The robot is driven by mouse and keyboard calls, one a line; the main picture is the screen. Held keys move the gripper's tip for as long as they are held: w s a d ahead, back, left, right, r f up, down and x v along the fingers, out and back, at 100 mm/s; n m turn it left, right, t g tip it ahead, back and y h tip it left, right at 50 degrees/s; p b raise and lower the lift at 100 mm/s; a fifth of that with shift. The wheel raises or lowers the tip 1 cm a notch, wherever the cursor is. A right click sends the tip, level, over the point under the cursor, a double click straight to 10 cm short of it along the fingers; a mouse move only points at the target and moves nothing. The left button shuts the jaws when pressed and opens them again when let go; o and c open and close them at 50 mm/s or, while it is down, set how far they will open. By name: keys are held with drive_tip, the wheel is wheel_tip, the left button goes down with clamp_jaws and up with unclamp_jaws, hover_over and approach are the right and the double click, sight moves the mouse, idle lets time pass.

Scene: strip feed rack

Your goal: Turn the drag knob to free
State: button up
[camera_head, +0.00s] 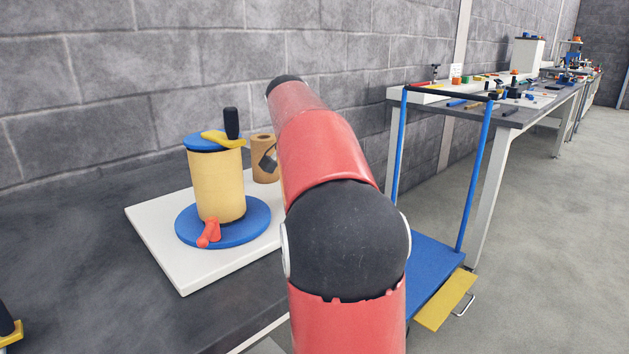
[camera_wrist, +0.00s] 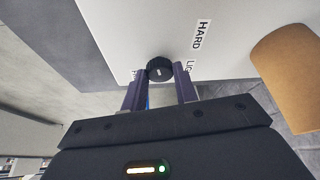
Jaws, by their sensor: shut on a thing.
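The black drag knob (camera_wrist: 160,69) is round with a small pale mark on its face. It shows in the wrist view at the edge of a white panel (camera_wrist: 135,32). My gripper (camera_wrist: 161,76) is shut on the knob, one finger on each side. The printed word HARD (camera_wrist: 202,34) stands to the right of the knob, and a partly hidden label starting with LI (camera_wrist: 190,67) is just beside the right finger. Another label at the left finger is mostly covered.
A white board (camera_head: 165,262) on the dark bench (camera_head: 75,235) carries a cream drum (camera_head: 217,185) with a blue base, a red lever (camera_head: 209,233) and a yellow crank. A brown roll (camera_head: 263,150) stands behind. A blue cart (camera_head: 428,265) stands right of my arm.

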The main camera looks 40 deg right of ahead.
drive_tip(key=shift+w+m+g, duration=0.1)
drive_tip(key=shift+m+g, duration=0.4)
drive_tip(key=shift+m, duration=0.7)
drive_tip(key=o, duration=1)
